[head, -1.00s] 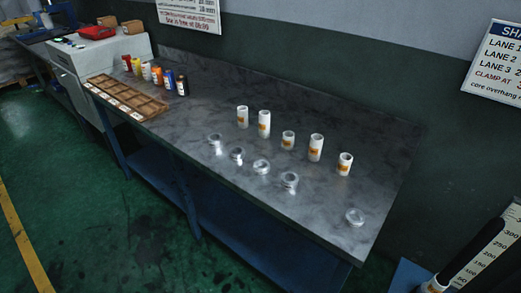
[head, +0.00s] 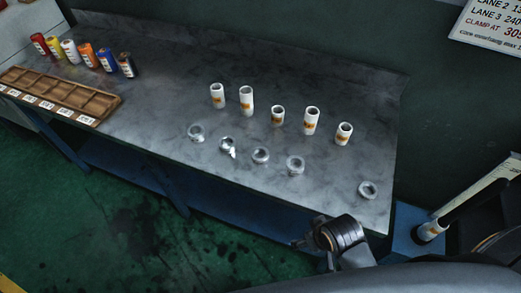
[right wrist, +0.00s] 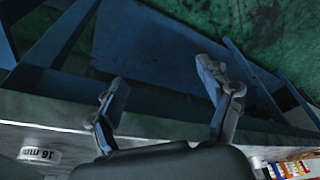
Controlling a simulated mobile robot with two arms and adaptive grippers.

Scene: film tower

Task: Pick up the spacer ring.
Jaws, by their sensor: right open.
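Several silver spacer rings lie apart in a slanting row along the front of the grey worktop; they include a far left ring (head: 196,132), a middle ring (head: 261,155), and a far right ring (head: 368,190). In the right wrist view a pale ring (right wrist: 38,155) marked "16 mm" sits at the lower left; I cannot tell which one it is. My right gripper (head: 302,243) is in front of the worktop's front edge, apart from the rings. Its fingers (right wrist: 162,75) are spread and empty in the right wrist view. My left gripper is not in view.
The worktop (head: 170,90) carries several white cylinders (head: 246,100) behind the rings. A brown compartment tray (head: 60,95) and coloured canisters (head: 86,55) stand at the left. A measuring rail (head: 480,188) is at the right. Blue bench legs and a lower shelf lie below the edge.

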